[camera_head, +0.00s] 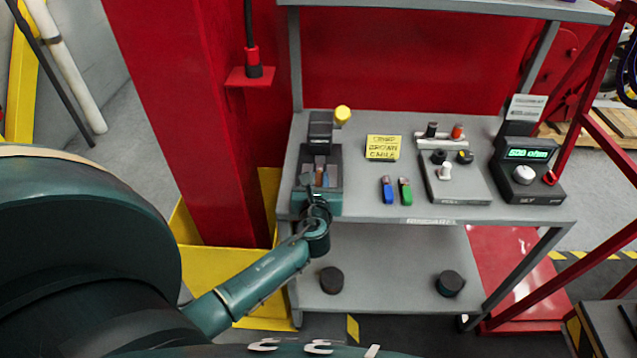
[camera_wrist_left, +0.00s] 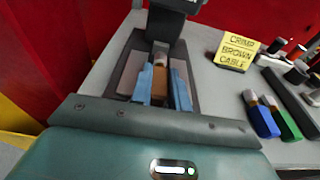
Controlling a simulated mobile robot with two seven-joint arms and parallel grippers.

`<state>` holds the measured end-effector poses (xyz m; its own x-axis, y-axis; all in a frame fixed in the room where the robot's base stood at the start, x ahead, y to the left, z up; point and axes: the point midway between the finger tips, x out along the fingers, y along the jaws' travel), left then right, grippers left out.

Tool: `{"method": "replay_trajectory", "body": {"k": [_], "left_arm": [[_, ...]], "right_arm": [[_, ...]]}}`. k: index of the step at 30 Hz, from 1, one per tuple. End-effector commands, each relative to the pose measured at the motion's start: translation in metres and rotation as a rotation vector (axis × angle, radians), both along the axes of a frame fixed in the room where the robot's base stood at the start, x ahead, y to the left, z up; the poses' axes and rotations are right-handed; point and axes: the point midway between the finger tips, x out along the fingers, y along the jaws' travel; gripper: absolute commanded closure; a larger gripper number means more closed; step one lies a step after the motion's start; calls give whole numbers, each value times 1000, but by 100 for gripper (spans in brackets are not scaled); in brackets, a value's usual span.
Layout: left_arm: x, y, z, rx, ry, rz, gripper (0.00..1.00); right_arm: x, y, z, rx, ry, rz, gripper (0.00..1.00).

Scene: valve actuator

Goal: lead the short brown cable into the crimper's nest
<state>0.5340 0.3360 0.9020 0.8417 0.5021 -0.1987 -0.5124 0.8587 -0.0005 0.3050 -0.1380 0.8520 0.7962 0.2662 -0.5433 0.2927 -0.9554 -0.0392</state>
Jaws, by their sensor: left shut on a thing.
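The crimper (camera_head: 321,128) stands at the left end of the grey shelf, with a dark upper block and a yellow knob (camera_head: 342,115). My left gripper (camera_head: 319,178) is over the crimper's front tray; in the left wrist view its two blue fingers (camera_wrist_left: 162,88) are shut on the short brown cable (camera_wrist_left: 161,86). The cable's paler tip (camera_wrist_left: 160,60) points toward the crimper's dark block (camera_wrist_left: 168,22). The fingers hide the cable's sides, and I cannot tell whether its tip is inside the nest. My right gripper is not in view.
A yellow note (camera_head: 383,147) reading "crimp brown cable" stands right of the crimper. Blue (camera_head: 387,190) and green (camera_head: 405,190) short cables lie on the shelf. Further right are a panel with knobs (camera_head: 455,178) and a meter (camera_head: 528,170). A red column (camera_head: 205,110) rises at left.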

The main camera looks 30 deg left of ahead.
Motion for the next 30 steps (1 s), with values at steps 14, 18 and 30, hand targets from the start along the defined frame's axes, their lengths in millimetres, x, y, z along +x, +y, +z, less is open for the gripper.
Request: {"method": "replay_trajectory", "body": {"k": [14,18,30], "left_arm": [[10,7,1,1,-1,1,100],[11,7,0,-1,0,1,77],[11,7,0,0,0,1,57]], "right_arm": [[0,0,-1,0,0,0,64],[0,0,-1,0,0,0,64],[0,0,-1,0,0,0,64]]}}
